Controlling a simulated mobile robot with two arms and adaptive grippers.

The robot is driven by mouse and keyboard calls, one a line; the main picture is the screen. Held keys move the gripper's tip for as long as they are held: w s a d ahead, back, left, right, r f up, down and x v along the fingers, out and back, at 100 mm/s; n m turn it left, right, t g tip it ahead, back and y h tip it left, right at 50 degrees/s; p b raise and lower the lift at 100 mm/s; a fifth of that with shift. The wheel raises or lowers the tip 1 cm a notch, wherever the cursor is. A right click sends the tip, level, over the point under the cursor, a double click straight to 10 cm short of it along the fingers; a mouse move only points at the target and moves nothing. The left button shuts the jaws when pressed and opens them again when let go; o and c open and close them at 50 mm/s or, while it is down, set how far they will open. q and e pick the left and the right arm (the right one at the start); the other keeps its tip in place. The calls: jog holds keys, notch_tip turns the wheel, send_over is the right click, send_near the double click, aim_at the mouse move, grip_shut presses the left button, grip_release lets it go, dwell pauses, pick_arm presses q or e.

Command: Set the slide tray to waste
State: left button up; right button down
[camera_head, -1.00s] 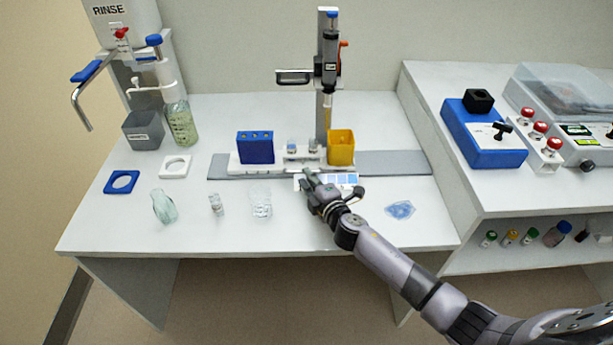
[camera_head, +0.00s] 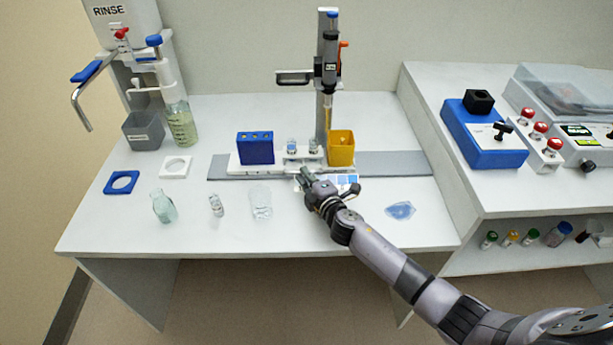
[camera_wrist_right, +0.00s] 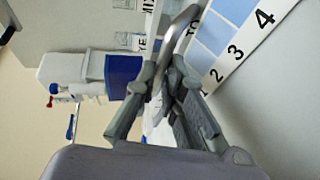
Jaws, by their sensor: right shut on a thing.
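The slide tray (camera_head: 236,166) is a white carriage on a grey rail (camera_head: 395,163). It bears a blue block (camera_head: 255,148) at its left, small clear vessels (camera_head: 291,146) in its middle and a yellow cup (camera_head: 341,147) at its right. My right gripper (camera_head: 304,176) is at the tray's front edge, right of its middle. In the right wrist view, the gripper (camera_wrist_right: 165,85) is shut on a thin grey metal piece (camera_wrist_right: 174,42), seemingly the tray's handle; the fingers partly hide it. My left gripper is not in view.
A numbered card with blue squares (camera_head: 347,180) lies beside the gripper. A bottle (camera_head: 164,207), a vial (camera_head: 216,205) and a glass (camera_head: 261,203) stand at the front left. A dispenser column (camera_head: 327,75) rises behind the tray. The rail is bare right of the tray.

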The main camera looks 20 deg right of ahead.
aim_at(286, 173)
dwell(0.4)
jog(key=a, duration=0.2)
jog(key=w+a+b, duration=0.1)
jog(key=a, duration=0.1)
jog(key=shift+w+a, duration=0.15)
jog(key=shift+a, duration=0.2)
jog(key=c, duration=2.2)
grip_release()
jog(key=shift+o, duration=1.2)
jog(key=shift+a, duration=0.1)
jog(key=v, duration=1.2)
jog(key=shift+f, duration=0.1)
